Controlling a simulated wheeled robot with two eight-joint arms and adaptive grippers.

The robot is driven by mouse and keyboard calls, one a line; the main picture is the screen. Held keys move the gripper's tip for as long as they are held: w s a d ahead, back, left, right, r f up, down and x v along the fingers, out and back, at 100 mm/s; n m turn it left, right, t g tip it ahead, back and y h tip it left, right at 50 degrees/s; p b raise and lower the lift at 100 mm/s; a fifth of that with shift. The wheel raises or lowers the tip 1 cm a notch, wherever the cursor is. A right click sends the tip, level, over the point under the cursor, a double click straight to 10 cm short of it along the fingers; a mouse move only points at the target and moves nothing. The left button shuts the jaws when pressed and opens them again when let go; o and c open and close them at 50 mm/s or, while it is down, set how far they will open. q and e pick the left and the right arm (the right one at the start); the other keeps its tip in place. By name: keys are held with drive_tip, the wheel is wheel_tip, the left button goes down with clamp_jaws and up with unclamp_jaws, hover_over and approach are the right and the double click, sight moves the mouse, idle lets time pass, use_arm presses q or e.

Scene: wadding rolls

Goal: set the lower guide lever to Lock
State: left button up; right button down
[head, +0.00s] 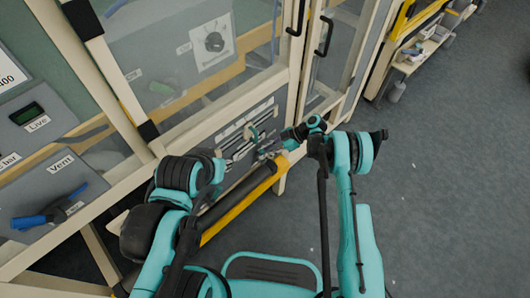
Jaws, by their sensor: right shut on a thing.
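A grey guide panel (232,143) with pale label strips and slots is low on the machine's front, near the middle of the head view. A small upper lever (252,131) stands out from it. My right gripper (266,152) reaches in from the right at the panel's lower part. It is shut on what appears to be the lower guide lever, which its fingers mostly hide. The lever's exact position and the Lock marking are too small to read. My left arm is bent at the lower left of the panel; its gripper cannot be made out.
A yellow rail (238,208) and a dark roller (238,187) run just below the panel. Glazed doors with black handles (325,36) stand above and right. A blue-handled Vent valve (48,212) is at the left. Grey floor (450,190) is clear on the right.

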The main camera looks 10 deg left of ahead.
drive_tip(key=c, duration=1.7)
unclamp_jaws()
drive_tip(key=v, duration=1.2)
